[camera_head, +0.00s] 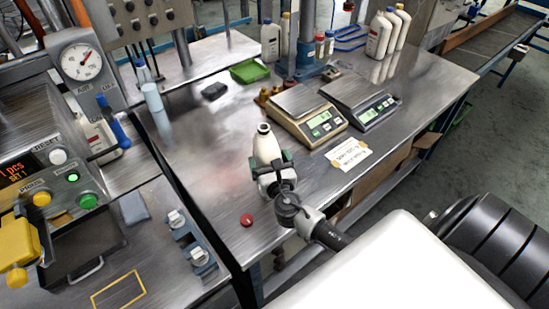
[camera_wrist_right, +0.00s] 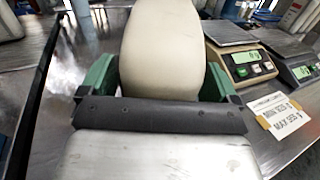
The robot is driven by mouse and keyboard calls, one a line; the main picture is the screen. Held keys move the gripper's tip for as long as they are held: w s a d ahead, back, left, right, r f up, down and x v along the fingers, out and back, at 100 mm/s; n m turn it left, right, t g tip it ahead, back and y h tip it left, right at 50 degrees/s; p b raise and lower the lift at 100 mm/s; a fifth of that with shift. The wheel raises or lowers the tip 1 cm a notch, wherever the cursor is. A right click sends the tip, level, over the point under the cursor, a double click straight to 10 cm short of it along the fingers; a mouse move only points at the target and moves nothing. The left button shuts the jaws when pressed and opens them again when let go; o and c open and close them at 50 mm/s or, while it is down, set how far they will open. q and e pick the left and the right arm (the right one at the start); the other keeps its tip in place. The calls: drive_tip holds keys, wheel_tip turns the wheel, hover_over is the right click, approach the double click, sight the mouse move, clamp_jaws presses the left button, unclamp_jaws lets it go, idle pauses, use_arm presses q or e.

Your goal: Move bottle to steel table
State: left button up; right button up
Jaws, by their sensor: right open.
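A white, open-necked bottle (camera_head: 264,143) stands upright on the steel table (camera_head: 195,165), near its front edge. My right gripper (camera_head: 270,165) reaches in from the front right, its green fingers at the bottle's lower part. In the right wrist view the bottle (camera_wrist_right: 162,45) fills the space between the two green fingers of the gripper (camera_wrist_right: 157,80), one on each side. The jaws are open around it; whether either finger touches it I cannot tell. The bottle's base is hidden behind the gripper. My left gripper is not in view.
A red cap (camera_head: 247,220) lies left of my right gripper. Two scales (camera_head: 304,113) (camera_head: 361,103) and a paper label (camera_head: 348,155) are to the right. More white bottles (camera_head: 379,35) stand at the back. A control panel (camera_head: 50,165) is at left. Bare tabletop lies left of the bottle.

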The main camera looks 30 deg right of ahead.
drive_tip(key=b+v, duration=0.2)
drive_tip(key=v, duration=0.9)
drive_tip(key=shift+s+a, duration=0.15)
drive_tip(key=shift+s, duration=0.25)
